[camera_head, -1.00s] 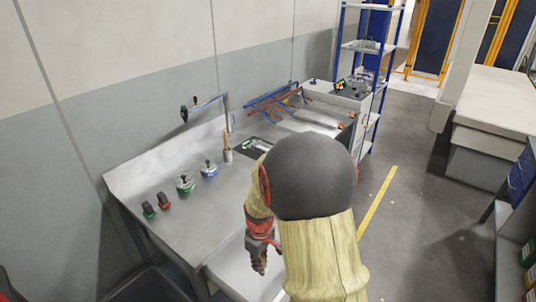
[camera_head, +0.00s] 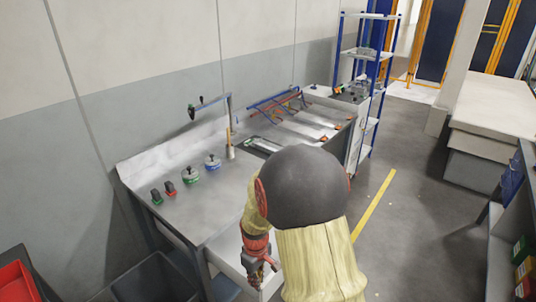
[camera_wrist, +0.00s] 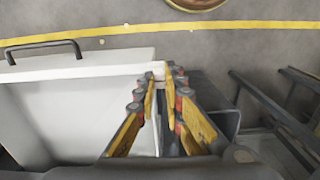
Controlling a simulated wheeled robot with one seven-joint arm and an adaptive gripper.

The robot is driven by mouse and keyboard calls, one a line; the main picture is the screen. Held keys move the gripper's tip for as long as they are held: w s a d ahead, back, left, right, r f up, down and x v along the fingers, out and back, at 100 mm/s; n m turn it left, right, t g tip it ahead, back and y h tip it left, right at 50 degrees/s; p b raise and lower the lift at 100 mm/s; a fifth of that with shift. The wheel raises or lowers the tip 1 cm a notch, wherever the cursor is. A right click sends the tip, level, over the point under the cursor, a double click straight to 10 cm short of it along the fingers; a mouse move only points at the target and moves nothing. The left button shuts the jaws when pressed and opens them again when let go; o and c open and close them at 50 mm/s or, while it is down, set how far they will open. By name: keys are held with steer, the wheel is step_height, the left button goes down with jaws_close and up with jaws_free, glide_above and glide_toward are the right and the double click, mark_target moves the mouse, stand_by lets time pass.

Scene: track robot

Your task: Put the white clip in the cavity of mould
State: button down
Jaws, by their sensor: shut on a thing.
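My gripper (camera_head: 259,277) hangs low in front of the metal workbench (camera_head: 215,208), below its top, near an open white drawer (camera_head: 231,259). In the wrist view my gripper (camera_wrist: 163,75) has its fingertips close together on a small white piece (camera_wrist: 158,69), which appears to be the white clip. Most of it is hidden between the fingers. A dark-framed flat item (camera_head: 261,146) lies on the bench top towards the back; I cannot tell whether it is the mould. My arm hides part of the bench beside it.
Blue clamps (camera_head: 278,102) lie farther back. A dark bin (camera_head: 155,280) and red bin (camera_head: 14,283) are at lower left.

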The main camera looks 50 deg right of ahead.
steer(key=w+a+f, duration=0.5)
steer(key=a+f, duration=0.3)
steer(key=a, duration=0.2)
steer(key=w+a+f, duration=0.6)
steer(key=a+f, duration=0.3)
steer(key=a, duration=0.1)
steer(key=shift+a+m, duration=0.25)
steer(key=shift+m, duration=0.15)
